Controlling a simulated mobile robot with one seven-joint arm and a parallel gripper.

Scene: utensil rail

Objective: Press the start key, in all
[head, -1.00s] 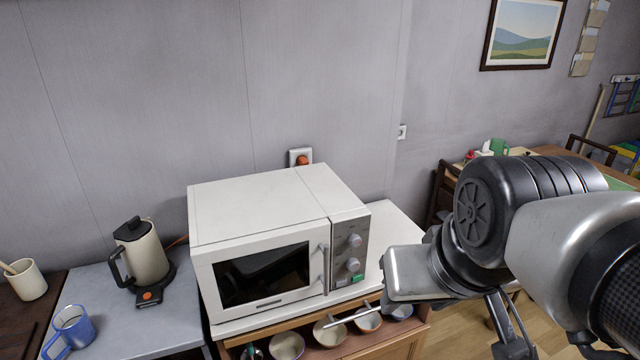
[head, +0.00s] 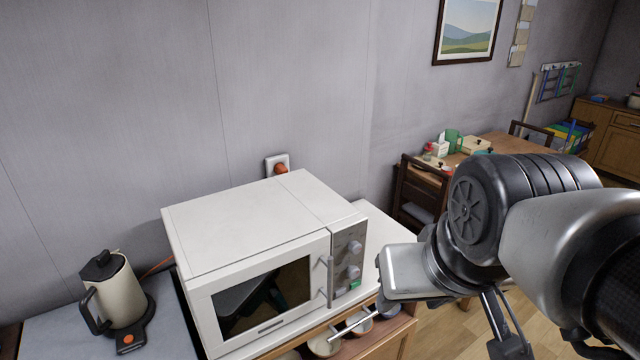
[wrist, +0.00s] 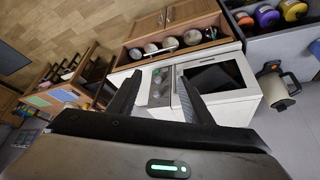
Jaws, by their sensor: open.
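The white microwave (head: 250,240) stands on a low cabinet with its door shut. Its grey control panel (head: 347,255) is on the right of its front, with two round knobs and a green start key (head: 355,284) at the bottom. In the wrist view the microwave appears upside down, its panel (wrist: 160,92) and green key (wrist: 157,71) showing between my fingers. My gripper (wrist: 158,82) is open and empty, apart from the panel. In the head view my arm is to the right of the microwave; the fingertips cannot be made out there.
A cream kettle (head: 118,288) stands on the counter to the left. A wooden chair (head: 420,195) and table (head: 505,150) are at the back right.

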